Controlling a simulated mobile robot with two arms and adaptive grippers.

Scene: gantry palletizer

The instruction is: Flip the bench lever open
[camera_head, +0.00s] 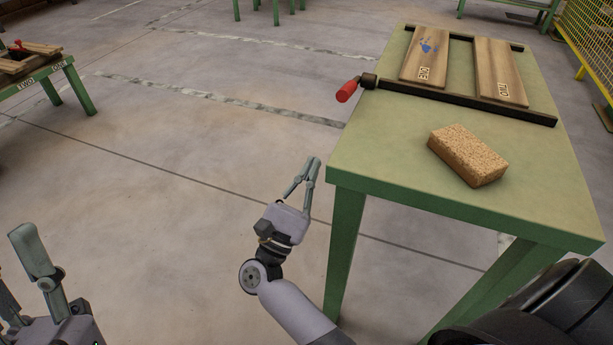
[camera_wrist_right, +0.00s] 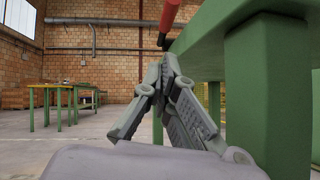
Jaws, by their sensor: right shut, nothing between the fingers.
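The bench lever (camera_head: 347,91) has a red handle on a dark pivot at the left side of the green bench (camera_head: 375,170). The handle sticks out past the bench edge to the left and toward the camera. In the right wrist view the red lever (camera_wrist_right: 170,14) shows at the top, beyond the fingertips. My right gripper (camera_head: 314,161) is shut and empty, beside the bench's near left corner and apart from the lever. Its fingertips also meet in the right wrist view (camera_wrist_right: 164,62). My left gripper (camera_head: 32,250) is at the lower left, partly cut off by the frame.
Two wooden boards, marked ONE (camera_head: 428,58) and TWO (camera_head: 499,72), lie in a dark frame on the bench. A tan brick (camera_head: 466,155) lies nearer. Another green table (camera_head: 62,70) stands at the far left. The floor left of the bench is clear.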

